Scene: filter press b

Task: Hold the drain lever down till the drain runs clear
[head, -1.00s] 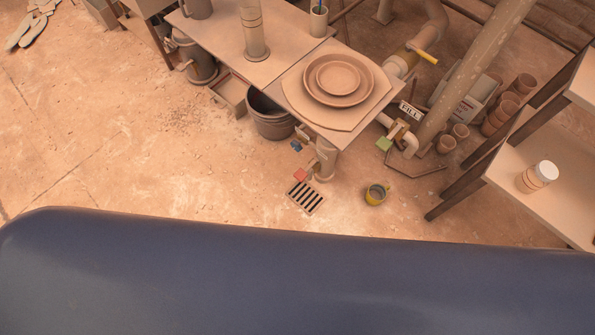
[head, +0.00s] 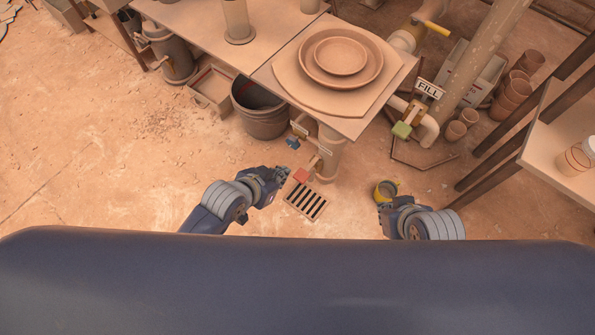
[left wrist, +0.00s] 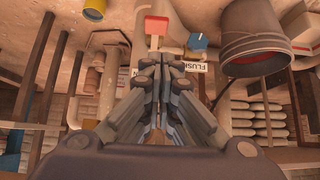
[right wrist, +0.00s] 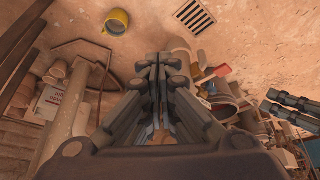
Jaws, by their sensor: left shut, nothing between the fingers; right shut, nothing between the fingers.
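A red-tipped lever (head: 301,175) sticks out low on the pipework by the table's front corner, above a slotted floor drain (head: 305,201). A blue-tipped lever (head: 292,143) is just beside it. In the left wrist view, the red tip (left wrist: 157,25) lies beyond the fingers, and a plate reading FLUSH (left wrist: 203,67) is near the blue tip (left wrist: 198,42). No readable plate names the drain lever. My left gripper (head: 283,173) is shut and empty, just left of the red tip, seemingly apart from it. My right gripper (head: 382,204) is shut and empty beside a yellow cup.
The yellow cup (head: 386,190) stands on the floor. A dark bucket (head: 260,112) stands left of the levers. A shelf (head: 552,148) stands at the right. Floor at left is clear.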

